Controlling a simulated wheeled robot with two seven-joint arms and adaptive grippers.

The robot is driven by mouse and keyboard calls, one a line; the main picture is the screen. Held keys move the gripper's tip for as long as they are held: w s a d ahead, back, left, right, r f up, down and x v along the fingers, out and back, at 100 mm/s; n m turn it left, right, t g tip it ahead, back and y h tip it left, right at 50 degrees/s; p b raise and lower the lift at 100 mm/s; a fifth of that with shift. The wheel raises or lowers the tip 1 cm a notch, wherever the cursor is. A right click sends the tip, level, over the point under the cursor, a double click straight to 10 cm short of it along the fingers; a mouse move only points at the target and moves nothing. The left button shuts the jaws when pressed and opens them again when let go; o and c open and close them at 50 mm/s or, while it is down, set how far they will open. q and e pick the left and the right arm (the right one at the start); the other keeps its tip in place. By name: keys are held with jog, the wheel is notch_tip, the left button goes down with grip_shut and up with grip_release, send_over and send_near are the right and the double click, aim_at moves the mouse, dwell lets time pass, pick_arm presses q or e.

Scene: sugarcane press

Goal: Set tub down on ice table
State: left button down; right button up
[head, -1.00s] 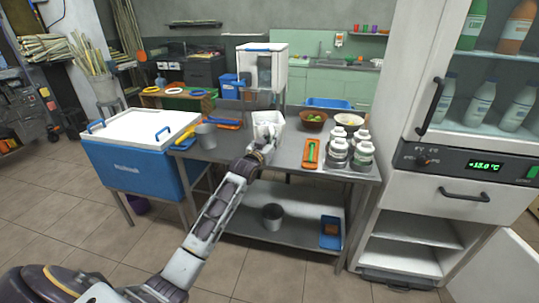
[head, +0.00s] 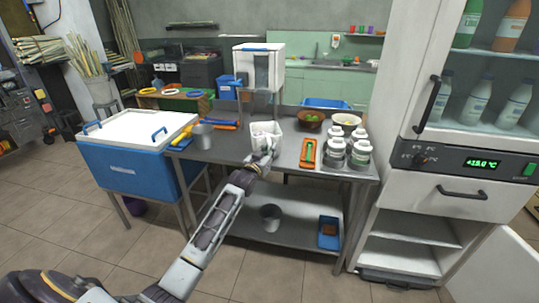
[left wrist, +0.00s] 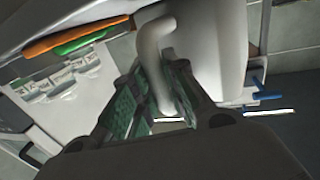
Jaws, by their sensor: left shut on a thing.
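The white tub (head: 266,130) is at the front middle of the steel table (head: 225,153), below the ice dispenser, and it also shows in the left wrist view (left wrist: 205,50). My left gripper (head: 262,160) is at the tub's near side. In the left wrist view its fingers (left wrist: 165,95) are shut on the tub's white handle (left wrist: 158,50). I cannot tell whether the tub's base touches the table. My right gripper is not in view.
The ice dispenser (head: 258,60) stands behind the tub. A metal cup (head: 202,136) is to the left, by a blue cooler (head: 125,170). A fridge (head: 465,130) stands at far right.

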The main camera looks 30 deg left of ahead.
pick_arm(q)
jog(key=shift+f, duration=0.3)
jog(key=c, duration=1.9)
grip_release()
jog(key=shift+f, duration=0.2)
jog(key=o, duration=0.5)
jog(key=shift+c, duration=0.2)
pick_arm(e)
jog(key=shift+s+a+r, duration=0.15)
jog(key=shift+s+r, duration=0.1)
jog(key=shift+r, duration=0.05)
pick_arm(q)
jog(key=shift+s, duration=0.1)
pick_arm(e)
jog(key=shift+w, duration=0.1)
pick_arm(q)
jog(key=shift+s, duration=0.35)
jog(key=s+p, duration=0.1)
jog(key=s, duration=1)
jog(key=shift+d, duration=0.25)
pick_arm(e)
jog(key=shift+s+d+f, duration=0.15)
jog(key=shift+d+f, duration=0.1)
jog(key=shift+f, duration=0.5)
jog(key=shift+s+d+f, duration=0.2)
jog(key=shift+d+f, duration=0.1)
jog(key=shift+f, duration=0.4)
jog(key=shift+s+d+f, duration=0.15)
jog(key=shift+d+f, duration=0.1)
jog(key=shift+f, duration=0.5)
